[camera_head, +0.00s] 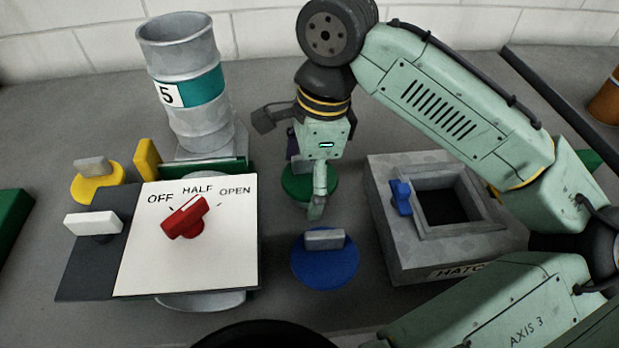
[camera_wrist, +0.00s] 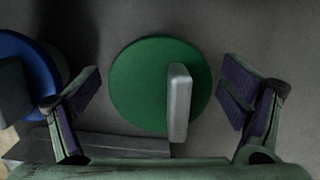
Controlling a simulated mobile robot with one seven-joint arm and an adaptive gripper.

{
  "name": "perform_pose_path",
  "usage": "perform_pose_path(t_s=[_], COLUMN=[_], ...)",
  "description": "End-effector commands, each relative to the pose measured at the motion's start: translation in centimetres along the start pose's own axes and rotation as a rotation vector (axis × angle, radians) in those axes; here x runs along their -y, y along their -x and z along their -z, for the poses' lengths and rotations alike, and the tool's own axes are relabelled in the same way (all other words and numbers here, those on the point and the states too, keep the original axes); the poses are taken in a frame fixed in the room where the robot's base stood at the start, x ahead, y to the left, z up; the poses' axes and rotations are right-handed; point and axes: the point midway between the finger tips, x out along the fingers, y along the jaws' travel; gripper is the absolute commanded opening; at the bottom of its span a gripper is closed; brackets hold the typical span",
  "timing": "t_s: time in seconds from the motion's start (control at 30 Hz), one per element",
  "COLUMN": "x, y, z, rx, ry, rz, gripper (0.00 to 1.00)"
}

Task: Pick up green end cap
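The green end cap (camera_wrist: 140,85) is a round green disc with a grey upright tab (camera_wrist: 179,100), lying flat on the grey surface. In the head view the green end cap (camera_head: 296,187) shows only in part, behind and below my gripper. My gripper (camera_head: 305,200) is above it, pointing down. In the wrist view my gripper (camera_wrist: 165,98) is open, with its two purple-padded fingers wide apart on either side of the cap. Nothing is between the pads except the cap and tab below, and I see no contact. The tab lies right of the disc's centre.
A blue end cap (camera_head: 324,262) lies just in front. A grey hatch box (camera_head: 392,232) stands to the right. A panel with a red knob (camera_head: 186,217) and a grey drum (camera_head: 187,85) stand to the left. A yellow end cap (camera_head: 97,186) lies farther left.

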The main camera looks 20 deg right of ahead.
Motion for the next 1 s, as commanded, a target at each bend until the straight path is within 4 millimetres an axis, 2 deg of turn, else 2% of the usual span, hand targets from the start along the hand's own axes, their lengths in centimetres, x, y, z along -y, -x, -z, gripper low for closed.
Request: perform_pose_path(t_s=[0.07,0.67,0.87,1.0], x=[0.01,0.0,0.01,0.08], y=[0.02,0.03,0.05,0.96], z=[0.0,0.0,0.0,-0.1], rx=[0.0,0.0,0.0,-0.002], ry=[0.0,0.0,0.0,-0.001], rz=[0.0,0.0,0.0,0.002], gripper=[0.83,0.43,0.42,0.42])
